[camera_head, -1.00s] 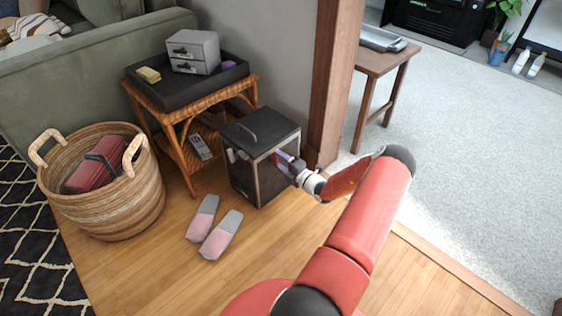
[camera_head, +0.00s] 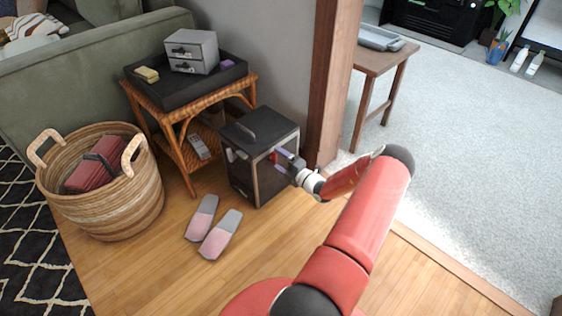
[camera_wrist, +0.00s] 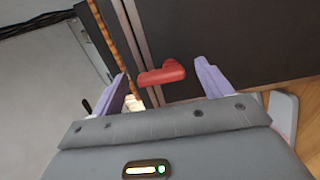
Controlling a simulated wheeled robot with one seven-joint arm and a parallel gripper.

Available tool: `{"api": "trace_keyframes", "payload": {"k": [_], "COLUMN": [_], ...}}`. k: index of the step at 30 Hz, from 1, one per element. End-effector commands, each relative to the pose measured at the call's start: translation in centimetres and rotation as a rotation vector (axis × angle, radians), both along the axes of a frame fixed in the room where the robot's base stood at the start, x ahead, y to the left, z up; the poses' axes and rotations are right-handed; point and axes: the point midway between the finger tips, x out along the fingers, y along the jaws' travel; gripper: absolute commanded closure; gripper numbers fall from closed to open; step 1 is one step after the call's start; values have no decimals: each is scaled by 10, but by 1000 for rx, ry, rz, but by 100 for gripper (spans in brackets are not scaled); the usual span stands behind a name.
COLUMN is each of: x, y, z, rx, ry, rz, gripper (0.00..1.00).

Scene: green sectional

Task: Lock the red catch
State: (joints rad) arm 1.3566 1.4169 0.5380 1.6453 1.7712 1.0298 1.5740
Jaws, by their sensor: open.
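The red catch (camera_wrist: 162,74) is a small red lever on the face of a dark box, between my gripper's two purple fingers in the wrist view. It also shows as a small red spot in the head view (camera_head: 273,157). The dark box (camera_head: 262,127) stands on the wood floor, with a handle on its top. My gripper (camera_wrist: 165,82) is open, with one finger on each side of the catch and a visible gap to each. In the head view my gripper (camera_head: 282,155) is at the box's right-hand side. I cannot tell whether the catch is locked.
A wicker table (camera_head: 186,121) with a black tray stands left of the box. A woven basket (camera_head: 110,207) and pink-grey slippers (camera_head: 220,234) are on the floor in front. A wooden post (camera_head: 330,80) rises close behind the box.

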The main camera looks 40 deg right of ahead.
Motion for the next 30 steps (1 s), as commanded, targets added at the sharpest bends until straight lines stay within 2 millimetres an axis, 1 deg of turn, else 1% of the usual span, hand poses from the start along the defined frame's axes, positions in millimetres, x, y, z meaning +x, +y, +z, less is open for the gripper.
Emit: {"api": "trace_keyframes", "payload": {"k": [4,7,15,18,23,30], "x": [-2,-10,-56,-69,-78,-78], "y": [0,-1,-5,-6,-7,-7], "z": [0,1,1,0,0,0], "rx": [-1,-1,0,0,0,0], "ry": [0,0,1,0,0,0], "rz": [1,0,-3,-1,-1,0], "gripper": [22,22,22,22,22,22]}}
